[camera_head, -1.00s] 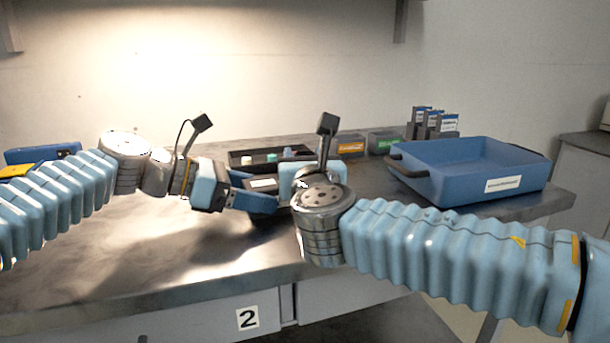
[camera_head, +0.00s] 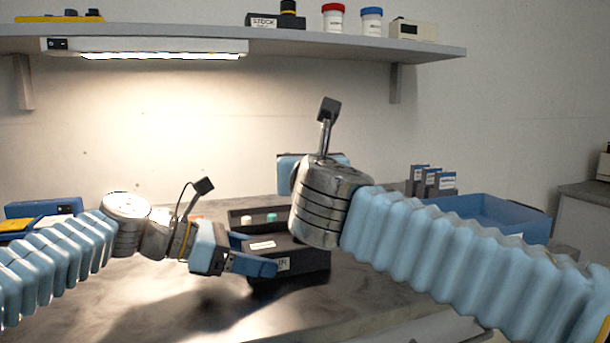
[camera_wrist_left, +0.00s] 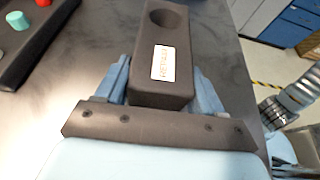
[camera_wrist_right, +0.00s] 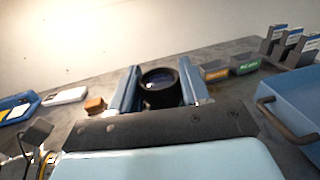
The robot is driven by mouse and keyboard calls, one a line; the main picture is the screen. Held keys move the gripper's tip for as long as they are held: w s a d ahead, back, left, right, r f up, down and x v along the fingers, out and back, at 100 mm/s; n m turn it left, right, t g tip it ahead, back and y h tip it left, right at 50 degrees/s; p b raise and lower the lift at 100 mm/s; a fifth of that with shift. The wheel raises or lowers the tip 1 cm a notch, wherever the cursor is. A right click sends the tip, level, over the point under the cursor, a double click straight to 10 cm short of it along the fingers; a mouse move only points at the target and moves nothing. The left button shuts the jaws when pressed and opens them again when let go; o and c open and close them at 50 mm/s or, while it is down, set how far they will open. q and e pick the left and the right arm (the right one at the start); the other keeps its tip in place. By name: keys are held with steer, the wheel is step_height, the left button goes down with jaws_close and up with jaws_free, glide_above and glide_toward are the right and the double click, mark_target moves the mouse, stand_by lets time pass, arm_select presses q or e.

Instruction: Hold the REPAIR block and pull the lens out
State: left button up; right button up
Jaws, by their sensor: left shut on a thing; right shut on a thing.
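The REPAIR block (camera_head: 312,262) is a dark box on the table, its front label partly covered by a finger. My left gripper (camera_head: 256,254) is shut on its sides. In the left wrist view the block (camera_wrist_left: 150,75) sits between the fingers (camera_wrist_left: 162,88), with an empty round hole (camera_wrist_left: 164,17) in its top. My right gripper (camera_wrist_right: 160,88) is shut on the black lens (camera_wrist_right: 158,76), which shows glass in the right wrist view. In the head view the right wrist is raised above the block and hides the lens.
A black tray (camera_head: 238,217) with small coloured pegs is behind the block. A blue bin (camera_head: 530,222) and several upright boxes (camera_head: 432,182) stand at right. A shelf (camera_head: 330,40) with jars and a STOCK block (camera_head: 275,21) hangs above. The front left table is clear.

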arm_select(q)
steer(key=o, duration=1.1)
steer(key=shift+o, duration=0.2)
